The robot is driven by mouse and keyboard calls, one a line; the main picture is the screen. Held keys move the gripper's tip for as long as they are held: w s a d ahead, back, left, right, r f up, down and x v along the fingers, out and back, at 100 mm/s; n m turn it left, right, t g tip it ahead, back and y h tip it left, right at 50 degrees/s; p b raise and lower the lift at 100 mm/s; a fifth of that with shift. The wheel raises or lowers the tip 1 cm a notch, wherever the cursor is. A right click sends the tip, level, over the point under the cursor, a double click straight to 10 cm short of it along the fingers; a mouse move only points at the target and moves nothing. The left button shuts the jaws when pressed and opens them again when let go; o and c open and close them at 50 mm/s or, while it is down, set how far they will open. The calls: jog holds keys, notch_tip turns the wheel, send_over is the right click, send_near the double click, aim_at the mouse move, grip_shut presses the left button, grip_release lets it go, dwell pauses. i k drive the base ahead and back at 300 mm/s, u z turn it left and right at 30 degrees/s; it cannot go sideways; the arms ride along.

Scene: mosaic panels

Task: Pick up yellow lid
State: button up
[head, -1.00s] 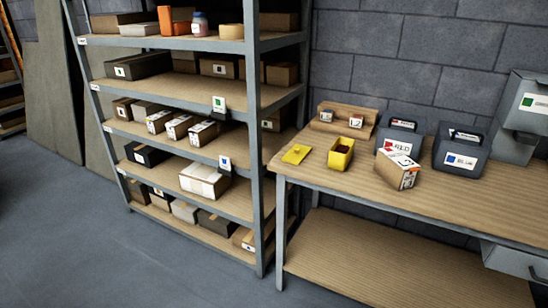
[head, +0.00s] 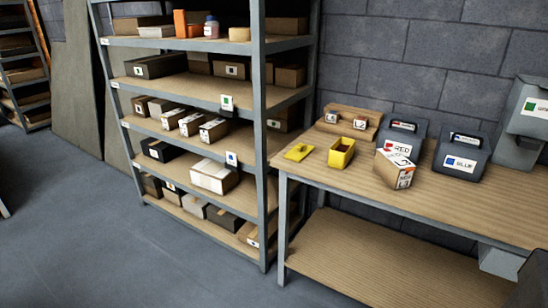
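The yellow lid (head: 298,152) lies flat on the left end of the wooden workbench (head: 440,210), near its edge, with a small knob on top. An open yellow box (head: 341,153) stands just right of it, apart from it, with something brown inside. My gripper does not show in the head view.
A loaded metal shelf (head: 262,130) stands close at the bench's left. The floor (head: 110,245) in front is clear.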

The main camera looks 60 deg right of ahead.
aim_at(300, 151)
jog(key=z, duration=0.8)
jog(key=k, duration=0.15)
jog(key=u, duration=2.25)
jog(key=k, duration=1.6)
jog(key=z, duration=1.2)
